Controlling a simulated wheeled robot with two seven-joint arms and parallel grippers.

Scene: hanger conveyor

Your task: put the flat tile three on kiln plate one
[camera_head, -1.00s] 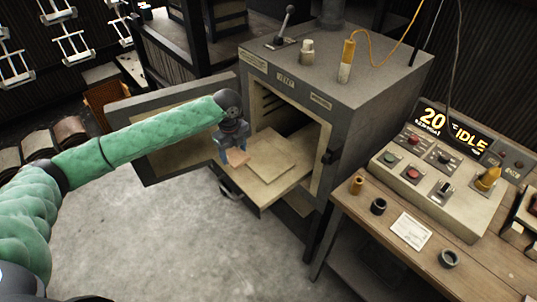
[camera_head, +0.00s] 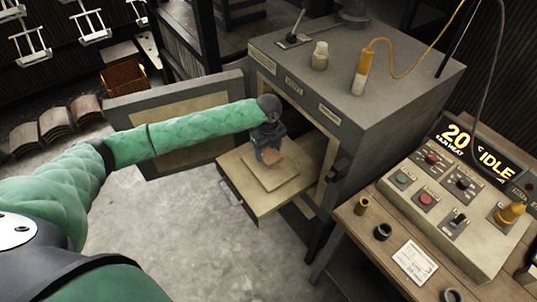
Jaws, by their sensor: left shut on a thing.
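My left gripper (camera_head: 268,150) is at the open mouth of the kiln, above the pulled-out shelf. It is shut on a small flat terracotta-coloured tile (camera_head: 272,157), mostly hidden by the fingers. A pale square kiln plate (camera_head: 268,180) lies on the pale shelf (camera_head: 233,181) that sticks out of the kiln. The tile is over the back part of the plate; I cannot tell whether it touches it. No number can be read on tile or plate. My right gripper is not in view.
The kiln (camera_head: 385,75) stands with its door (camera_head: 190,120) swung open to the left. A wooden bench (camera_head: 345,225) with a control box (camera_head: 455,215) reading "20" and "IDLE" is at the right. Stacked curved tiles (camera_head: 55,122) and hanging racks are at the far left. The floor in front is clear.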

